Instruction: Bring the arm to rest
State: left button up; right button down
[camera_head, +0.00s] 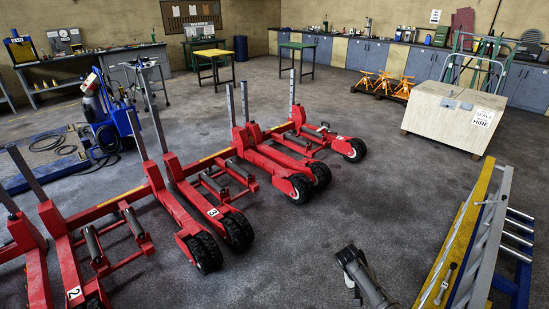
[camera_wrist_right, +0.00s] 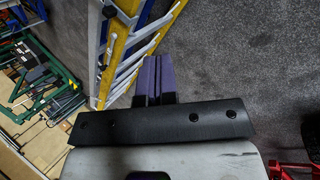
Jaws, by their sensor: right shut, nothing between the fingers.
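My right gripper (camera_head: 350,258) shows at the bottom of the head view, right of centre, above bare floor. In the wrist view its dark purple fingers (camera_wrist_right: 153,78) are together, with nothing between them. The red trolley jacks (camera_head: 178,195) stand in a row to its left, with black wheels, upright metal bars and number plates. The gripper is apart from them. A red part of a jack (camera_wrist_right: 292,171) and a dark wheel show at the lower right edge of the wrist view. My left gripper is in neither view.
A white crate (camera_head: 453,115) and orange stands (camera_head: 381,83) are farther back. The floor between jacks and ladders is clear.

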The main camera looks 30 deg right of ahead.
jog(key=w+a+r+n+t, duration=0.5)
jog(key=w+a+r+t, duration=0.25)
jog(key=w+r, duration=0.55)
jog(key=s+a+r+n+t, duration=0.1)
jog(key=s+a+r+t, duration=0.15)
jog(key=a+r, duration=0.4)
jog(key=s+a+r+n+t+y, duration=0.1)
jog(key=s+a+t+y, duration=0.1)
jog(key=s+a, duration=0.65)
jog(key=s+a+r+n+t+y, duration=0.2)
jog(key=s+a, duration=0.4)
jog(key=s, duration=0.5)
jog(key=s+a+f+g, duration=0.1)
jog(key=s+f+g, duration=0.2)
jog(key=s+f, duration=0.45)
jog(key=s+a+f+g, duration=0.1)
jog(key=s+f+g, duration=0.25)
jog(key=s, duration=0.75)
notch_tip(320, 180, up, 24)
jog(key=t+p, duration=0.1)
jog(key=p, duration=2.4)
jog(key=shift+w+d+m, duration=0.2)
jog(key=shift+w+m, duration=0.2)
